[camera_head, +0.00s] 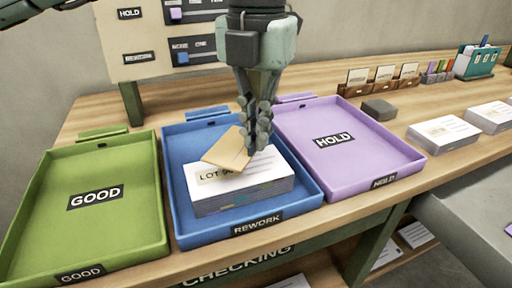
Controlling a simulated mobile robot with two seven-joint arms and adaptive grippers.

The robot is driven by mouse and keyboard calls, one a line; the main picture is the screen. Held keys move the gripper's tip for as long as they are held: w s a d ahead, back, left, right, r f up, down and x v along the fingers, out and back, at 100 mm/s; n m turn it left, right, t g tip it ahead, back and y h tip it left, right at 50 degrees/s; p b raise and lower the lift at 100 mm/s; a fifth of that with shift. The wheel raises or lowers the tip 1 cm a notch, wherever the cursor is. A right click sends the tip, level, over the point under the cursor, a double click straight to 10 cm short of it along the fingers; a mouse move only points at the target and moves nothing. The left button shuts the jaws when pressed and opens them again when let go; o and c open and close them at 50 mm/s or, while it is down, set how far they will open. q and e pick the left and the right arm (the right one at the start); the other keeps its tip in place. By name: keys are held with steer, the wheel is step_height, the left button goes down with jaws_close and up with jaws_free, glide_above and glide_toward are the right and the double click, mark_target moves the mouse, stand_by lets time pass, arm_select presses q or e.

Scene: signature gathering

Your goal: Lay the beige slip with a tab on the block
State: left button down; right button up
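The beige slip (228,149) is tilted above the block, its right edge at the fingertips of my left gripper (254,145). My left gripper points down from the top middle, with its fingers closed together on the slip's edge. The block (242,196) is a thick white stack of sheets with a "LOT" label, partly covered by the slip. It lies in the blue REWORK tray (304,194). I cannot tell whether the slip's lower edge touches the block. The slip's tab is not clearly distinguishable. My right gripper is not in view.
The green GOOD tray (135,226) stands left of the blue tray and the purple HOLD tray (388,150) right of it. White stacks (443,134), a grey block (379,109) and card holders (383,83) sit on the right of the wooden bench. A board (130,45) stands behind.

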arm_select(q)
step_height(320, 180, down, 3)
steer(key=shift+f, duration=0.5)
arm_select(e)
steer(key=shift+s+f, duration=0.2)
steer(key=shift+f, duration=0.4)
arm_select(q)
steer(key=shift+f, duration=0.1)
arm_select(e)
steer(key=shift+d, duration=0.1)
arm_select(q)
steer(key=c, duration=2.2)
jaws_free()
steer(key=shift+o, duration=2.4)
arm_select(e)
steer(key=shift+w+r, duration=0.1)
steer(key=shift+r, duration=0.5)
